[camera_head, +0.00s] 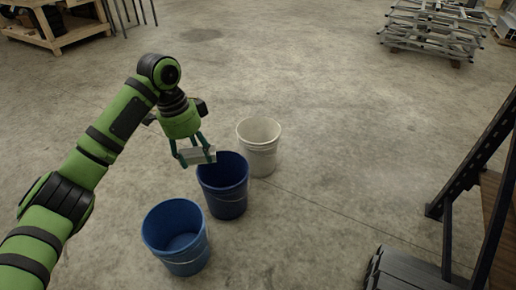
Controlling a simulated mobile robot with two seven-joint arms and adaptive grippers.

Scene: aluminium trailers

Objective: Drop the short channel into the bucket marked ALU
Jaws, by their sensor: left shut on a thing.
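My left gripper (193,152) comes in from the left on a green arm and is shut on a short grey metal channel (197,156). It holds the channel above the back left rim of a dark blue bucket (222,199). A lighter blue bucket (178,255) stands in front and to the left. A white bucket (260,158) stands behind and to the right. No ALU mark can be read on any bucket in this view. My right gripper is not in view.
A wooden workbench (55,38) stands at the far left. A stack of aluminium frames (436,28) lies at the back right. A dark rack (468,165) and grey boards (385,274) are at the right. The concrete floor between is clear.

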